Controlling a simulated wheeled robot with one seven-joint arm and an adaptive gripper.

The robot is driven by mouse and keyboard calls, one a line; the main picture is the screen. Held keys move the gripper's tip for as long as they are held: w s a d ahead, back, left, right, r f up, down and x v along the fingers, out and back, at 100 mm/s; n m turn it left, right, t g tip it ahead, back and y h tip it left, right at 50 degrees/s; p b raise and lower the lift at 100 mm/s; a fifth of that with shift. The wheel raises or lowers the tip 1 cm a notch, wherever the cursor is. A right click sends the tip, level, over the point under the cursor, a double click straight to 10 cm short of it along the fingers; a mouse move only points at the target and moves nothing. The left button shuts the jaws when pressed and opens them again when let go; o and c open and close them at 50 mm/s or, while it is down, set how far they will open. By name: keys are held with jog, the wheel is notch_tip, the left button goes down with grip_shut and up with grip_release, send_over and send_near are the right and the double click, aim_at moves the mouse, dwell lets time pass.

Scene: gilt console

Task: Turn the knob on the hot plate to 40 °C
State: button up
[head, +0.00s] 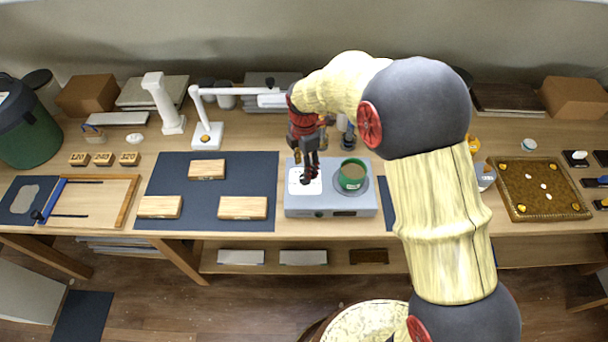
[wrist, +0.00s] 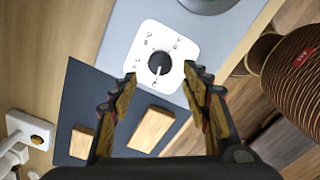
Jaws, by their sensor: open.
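The hot plate (head: 331,205) is a light grey box near the middle of the table, in the head view. On its left part is a white dial plate (head: 298,186), partly hidden by my gripper. In the wrist view the dial plate (wrist: 177,45) has small marks around a black round knob (wrist: 159,63) with a pale pointer line. I cannot read the marks. A green cup (head: 352,176) with brownish contents stands on the hot plate's round heating disc. My gripper (head: 306,178) is above the dial, pointing down. In the wrist view its fingers (wrist: 161,82) are open on either side of the knob, with nothing held.
A dark mat (head: 240,165) with several wooden blocks (head: 243,207) lies left of the hot plate. A white lamp-like arm (head: 209,130) stands behind it. A brown patterned board (head: 541,205) lies to the right, beyond my arm.

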jog(key=shift+f+b, duration=0.3)
jog(key=shift+f, duration=2.3)
jog(key=c, duration=0.3)
jog(key=c, duration=0.8)
jog(key=shift+c, duration=0.2)
